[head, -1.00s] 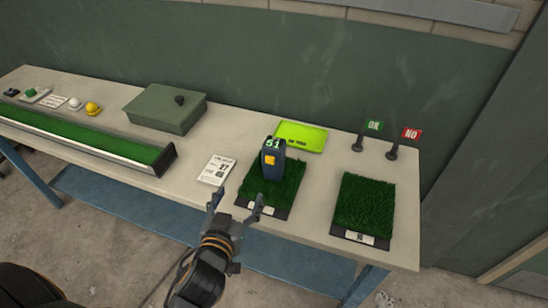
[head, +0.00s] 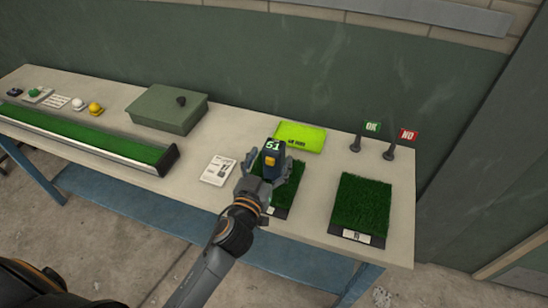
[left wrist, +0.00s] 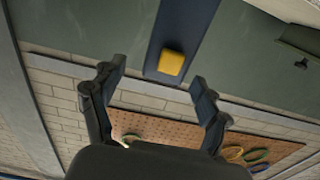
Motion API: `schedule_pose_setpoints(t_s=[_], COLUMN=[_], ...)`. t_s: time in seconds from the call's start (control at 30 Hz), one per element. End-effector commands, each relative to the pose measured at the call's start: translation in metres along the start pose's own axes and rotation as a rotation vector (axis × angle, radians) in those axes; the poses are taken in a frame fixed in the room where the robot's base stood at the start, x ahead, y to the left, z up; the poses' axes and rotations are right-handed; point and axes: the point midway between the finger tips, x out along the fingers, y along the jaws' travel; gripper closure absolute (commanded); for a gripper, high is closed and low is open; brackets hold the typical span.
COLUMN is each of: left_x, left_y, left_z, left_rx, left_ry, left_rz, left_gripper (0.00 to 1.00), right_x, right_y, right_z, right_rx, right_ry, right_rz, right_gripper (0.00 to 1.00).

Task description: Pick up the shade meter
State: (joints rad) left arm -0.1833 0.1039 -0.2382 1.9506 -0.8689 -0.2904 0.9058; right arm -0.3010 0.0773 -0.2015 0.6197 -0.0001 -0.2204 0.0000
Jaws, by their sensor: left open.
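The shade meter (head: 272,158) is a dark blue upright device with a yellow button and a display reading 51. It stands on the left turf sample (head: 290,181). My left gripper (head: 267,163) is open, with one finger on each side of the meter in the head view. In the left wrist view the meter (left wrist: 186,30) and its yellow button show beyond and between the open fingertips (left wrist: 157,82). Whether the fingers touch it cannot be told. My right gripper is not in view.
A second turf sample (head: 362,203) lies to the right. OK (head: 372,127) and NO (head: 408,135) flags stand behind it. A lime tray (head: 300,137) is behind the meter. A printed card (head: 218,170), green box (head: 167,108) and long turf trough (head: 80,138) are to the left.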

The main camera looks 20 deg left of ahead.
Motion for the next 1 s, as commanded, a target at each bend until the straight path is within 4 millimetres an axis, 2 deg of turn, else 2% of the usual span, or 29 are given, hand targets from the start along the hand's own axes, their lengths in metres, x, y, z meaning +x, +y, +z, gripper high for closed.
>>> schedule_pose_setpoints(t_s=[0.03,0.1,0.23,0.37,0.57,0.93,1.0], left_x=[0.008,0.02,0.037,0.044,0.044,0.043,0.043], left_y=[-0.002,-0.004,-0.005,-0.005,-0.005,-0.005,-0.005], left_z=[-0.007,-0.01,-0.007,-0.006,-0.005,-0.005,-0.005], left_rx=[0.003,0.003,0.001,0.0,0.0,0.0,0.0], left_ry=[0.003,0.002,0.002,0.002,0.002,0.001,0.001], left_rz=[0.0,0.0,-0.001,0.0,0.0,-0.001,-0.001], left_gripper=[0.25,0.25,0.25,0.25,0.25,1.0,1.0], right_x=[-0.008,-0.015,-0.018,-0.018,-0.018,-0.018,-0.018], right_y=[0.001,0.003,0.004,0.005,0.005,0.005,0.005], right_z=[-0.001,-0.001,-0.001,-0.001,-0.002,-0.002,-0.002], right_rx=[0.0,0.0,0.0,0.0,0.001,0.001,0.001], right_ry=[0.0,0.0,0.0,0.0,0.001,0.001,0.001], right_rz=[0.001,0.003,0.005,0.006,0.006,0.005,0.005], right_gripper=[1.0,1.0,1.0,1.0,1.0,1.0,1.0])
